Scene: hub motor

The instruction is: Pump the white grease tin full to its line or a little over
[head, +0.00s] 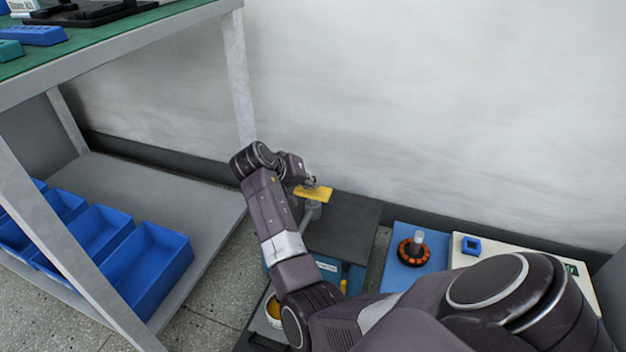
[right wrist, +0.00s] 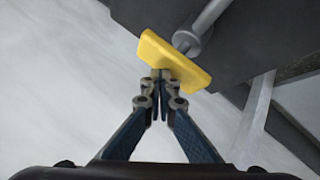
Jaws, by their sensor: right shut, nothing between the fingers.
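The pump's yellow handle bar (head: 318,194) tops a grey shaft (head: 311,213) at the dark bench. It also shows large in the right wrist view (right wrist: 178,62). My right gripper (right wrist: 160,76) is shut with its fingertips at the near edge of the bar, with nothing between them; whether they touch it I cannot tell. The white grease tin (head: 270,308), with yellow inside, stands low beside my forearm, which hides part of it. Its fill line cannot be made out. My left gripper is not in view.
A teal unit (head: 354,275) with a label stands under the dark top. A blue mat (head: 392,276) holds an orange and black hub part (head: 414,252). A small blue block (head: 470,245) lies on a pale panel.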

